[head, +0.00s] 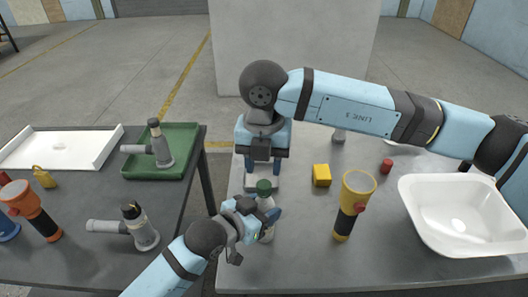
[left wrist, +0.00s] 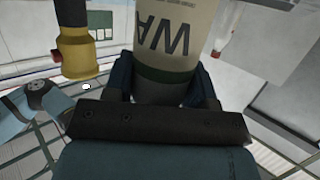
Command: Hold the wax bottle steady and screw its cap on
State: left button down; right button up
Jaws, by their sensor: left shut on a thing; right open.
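The wax bottle (head: 267,203) stands on the right-hand table, a pale bottle with a green cap (head: 264,186) at its top. I cannot tell how far the cap is seated. My left gripper (head: 262,219) is shut on the bottle from the lower left. In the left wrist view the bottle (left wrist: 165,40) fills the space between the fingers, its "WA" lettering upside down; its top is out of that view. My right gripper (head: 263,176) is open, pointing down, just above or around the cap; the picture does not show whether it touches.
Close right of the bottle are a yellow block (head: 321,175) and an upright yellow-black flashlight (head: 351,206). A white basin (head: 410,205) and a small red piece (head: 386,166) lie farther right. The left table holds a green tray (head: 190,140), a white tray (head: 85,135) and several tools.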

jog(key=n, duration=0.6)
jog(key=shift+r+n, duration=0.25)
jog(key=shift+n, duration=0.15)
jog(key=n, duration=0.4)
jog(key=shift+r, duration=0.1)
jog(key=n, duration=0.4)
jog(key=shift+r+n, duration=0.1)
jog(key=shift+n, duration=0.2)
jog(key=n, duration=0.6)
jog(key=shift+r, duration=0.2)
jog(key=n, duration=0.4)
jog(key=shift+r+n, duration=0.1)
jog(key=shift+n, duration=0.3)
jog(key=n, duration=0.6)
jog(key=shift+r+n, duration=0.2)
jog(key=shift+n, duration=0.1)
jog(key=n, duration=0.3)
jog(key=shift+r+n, duration=0.1)
jog(key=shift+n, duration=0.3)
jog(key=n, duration=0.5)
jog(key=shift+r, duration=0.15)
